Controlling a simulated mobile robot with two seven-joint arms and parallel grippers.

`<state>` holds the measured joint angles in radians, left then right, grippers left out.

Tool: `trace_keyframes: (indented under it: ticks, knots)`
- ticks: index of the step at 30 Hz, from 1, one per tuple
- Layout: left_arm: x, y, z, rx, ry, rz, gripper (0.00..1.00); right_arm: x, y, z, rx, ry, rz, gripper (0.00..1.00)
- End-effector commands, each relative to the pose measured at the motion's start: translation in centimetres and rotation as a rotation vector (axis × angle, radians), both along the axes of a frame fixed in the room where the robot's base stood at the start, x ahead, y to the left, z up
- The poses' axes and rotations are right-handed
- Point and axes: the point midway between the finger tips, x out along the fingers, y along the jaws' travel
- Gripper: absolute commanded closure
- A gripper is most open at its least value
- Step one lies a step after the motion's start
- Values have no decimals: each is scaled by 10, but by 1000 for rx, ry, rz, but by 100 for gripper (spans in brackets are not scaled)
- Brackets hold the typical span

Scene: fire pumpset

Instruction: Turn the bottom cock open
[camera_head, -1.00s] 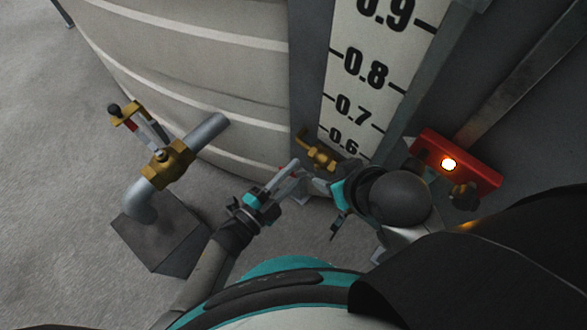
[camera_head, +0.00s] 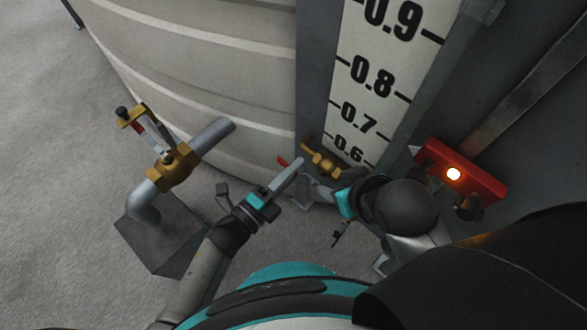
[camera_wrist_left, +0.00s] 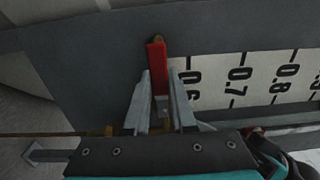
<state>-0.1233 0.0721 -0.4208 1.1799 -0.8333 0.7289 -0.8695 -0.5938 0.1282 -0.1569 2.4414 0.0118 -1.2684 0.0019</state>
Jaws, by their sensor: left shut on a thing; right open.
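The bottom cock (camera_head: 325,165) is a small brass valve at the lower end of the white level gauge in the head view. Its red lever tip (camera_head: 283,161) shows just left of my left fingertips, and the lever stands upright in the left wrist view (camera_wrist_left: 157,66). My left gripper (camera_head: 299,163) is shut on the lever, with its two fingers on either side of the lower part in the left wrist view (camera_wrist_left: 160,98). My right gripper (camera_head: 306,196) is open, close below the left fingertips. The right wrist partly hides the area below the cock.
The numbered gauge board (camera_head: 375,75) rises behind the cock, beside the large pale tank (camera_head: 200,60). A larger brass valve on a grey pipe (camera_head: 172,170) stands at left. A red box with a lit lamp (camera_head: 470,172) is at right. Grey floor lies open at far left.

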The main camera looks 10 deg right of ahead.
Motion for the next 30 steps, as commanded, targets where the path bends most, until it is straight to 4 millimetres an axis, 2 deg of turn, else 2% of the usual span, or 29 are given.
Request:
trace_keyframes:
  ticks: [14, 15, 21, 22, 30]
  knots:
    - [1, 1, 1, 11, -15, 0, 100, 1, -1, 1, -1, -2, -2, 50]
    - [1, 1, 1, 11, -15, 0, 72, 1, -1, 1, -1, -2, -2, 50]
    - [1, 1, 1, 8, -13, 0, 50, 1, 0, 1, 0, -2, -1, 50]
    - [0, 1, 1, 8, -13, 0, 46, 1, 0, 1, 0, -2, -1, 50]
    - [0, 1, 1, 7, -10, -1, 46, 1, 0, 1, 0, -2, -1, 50]
